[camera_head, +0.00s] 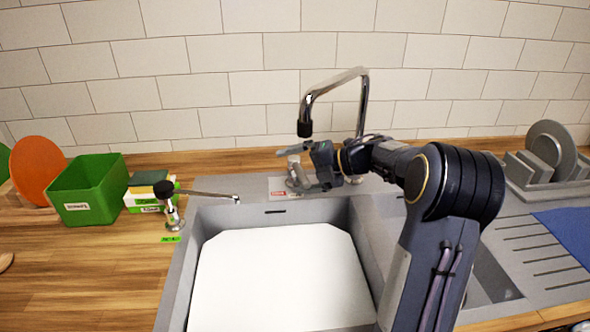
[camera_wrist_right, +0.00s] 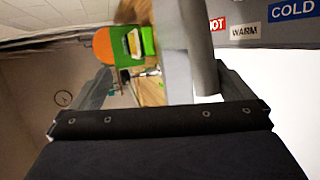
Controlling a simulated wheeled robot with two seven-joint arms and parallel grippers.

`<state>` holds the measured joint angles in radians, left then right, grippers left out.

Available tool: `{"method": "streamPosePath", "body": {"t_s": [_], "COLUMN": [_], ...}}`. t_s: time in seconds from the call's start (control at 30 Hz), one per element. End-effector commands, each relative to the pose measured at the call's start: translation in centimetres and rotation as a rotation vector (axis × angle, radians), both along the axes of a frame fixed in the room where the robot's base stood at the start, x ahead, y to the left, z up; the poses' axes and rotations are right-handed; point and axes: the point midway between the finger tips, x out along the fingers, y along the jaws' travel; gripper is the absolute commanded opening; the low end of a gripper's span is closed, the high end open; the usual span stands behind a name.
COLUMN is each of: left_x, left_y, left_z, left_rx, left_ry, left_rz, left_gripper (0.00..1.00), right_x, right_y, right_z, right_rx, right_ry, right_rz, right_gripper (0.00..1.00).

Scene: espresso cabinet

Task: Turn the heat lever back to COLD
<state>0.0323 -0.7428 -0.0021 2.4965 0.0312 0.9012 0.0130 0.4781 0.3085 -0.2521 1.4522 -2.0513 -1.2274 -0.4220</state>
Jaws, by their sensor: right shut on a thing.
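My right gripper (camera_head: 294,166) reaches in from the right to the back rim of the sink, beside the tap (camera_head: 362,95). It is shut on the heat lever, a grey metal bar (camera_wrist_right: 200,50) that runs between the fingers in the right wrist view, where the gripper (camera_wrist_right: 165,88) also shows. In the head view the gripper largely covers the lever. In the wrist view the HOT (camera_wrist_right: 217,24), WARM (camera_wrist_right: 244,31) and COLD (camera_wrist_right: 291,10) labels lie right of the bar. The bar is nearest HOT, whose label is partly hidden. My left gripper is not in view.
The grey sink (camera_head: 180,270) holds a large white board (camera_head: 280,280). A dark-topped dispenser (camera_head: 165,190) with a long metal spout stands left of it. A green bin (camera_head: 88,190) is farther left, a dish rack (camera_head: 540,175) at right. The tiled wall is close behind.

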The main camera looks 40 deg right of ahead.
Motion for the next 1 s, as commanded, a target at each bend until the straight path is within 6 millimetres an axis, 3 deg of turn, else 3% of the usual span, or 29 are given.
{"method": "streamPosePath", "body": {"t_s": [0.03, 0.07, 0.3, 0.33, 0.5, 0.53, 0.57, 0.6, 1.0], "left_x": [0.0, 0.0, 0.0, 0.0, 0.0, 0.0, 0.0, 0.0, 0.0], "left_y": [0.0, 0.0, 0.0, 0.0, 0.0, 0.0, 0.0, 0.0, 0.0], "left_z": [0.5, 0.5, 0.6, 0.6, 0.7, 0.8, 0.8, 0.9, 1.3], "left_rx": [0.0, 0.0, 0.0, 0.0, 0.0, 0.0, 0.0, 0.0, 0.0], "left_ry": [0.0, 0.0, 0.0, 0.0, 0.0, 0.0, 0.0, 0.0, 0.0], "left_rz": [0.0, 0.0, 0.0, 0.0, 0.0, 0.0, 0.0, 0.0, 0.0], "left_gripper": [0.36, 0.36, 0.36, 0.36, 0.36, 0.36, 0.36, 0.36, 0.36], "right_x": [-6.9, -7.0, -7.0, -0.5, -0.7, -0.8, -1.0, -1.1, -2.9], "right_y": [6.1, 6.1, 6.2, 0.8, 0.4, 0.2, 0.0, -0.3, -2.7], "right_z": [8.7, 8.7, 8.8, 1.6, 1.7, 1.7, 1.7, 1.7, 1.4], "right_rx": [0.186, 0.187, 0.187, 0.017, 0.017, 0.016, 0.015, 0.014, 0.011], "right_ry": [-0.098, -0.098, -0.096, -0.008, -0.007, -0.008, -0.007, -0.006, 0.004], "right_rz": [0.392, 0.391, 0.391, 0.019, 0.018, 0.017, 0.017, 0.016, 0.011], "right_gripper": [0.82, 0.82, 0.82, 0.82, 0.79, 0.67, 0.45, 0.42, 0.42]}}
